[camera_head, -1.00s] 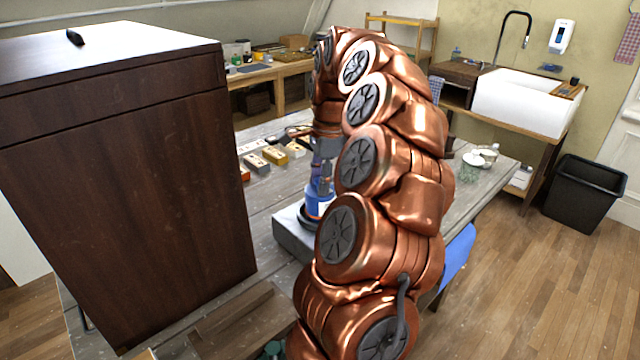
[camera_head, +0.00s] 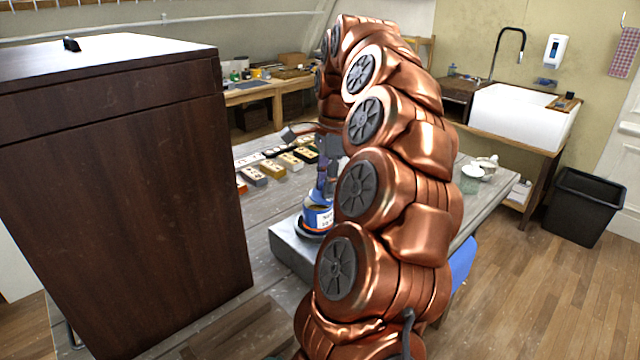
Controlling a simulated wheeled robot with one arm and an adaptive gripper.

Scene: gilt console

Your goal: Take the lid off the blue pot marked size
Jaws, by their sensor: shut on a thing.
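The blue pot (camera_head: 315,217) with a white label stands on a dark round base on a grey block on the table. The label's lettering is too small to read surely. My copper arm covers the pot's right side. My gripper (camera_head: 324,190) points down at the top of the pot, with its fingers close together. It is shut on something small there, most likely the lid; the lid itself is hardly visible. I cannot tell whether the lid sits on the rim or is raised.
A tall dark wooden cabinet (camera_head: 115,190) fills the left side. Rows of small labelled blocks (camera_head: 272,169) lie on the table (camera_head: 255,212) behind the pot. A glass (camera_head: 470,180) and white crockery (camera_head: 486,165) stand at the table's right end.

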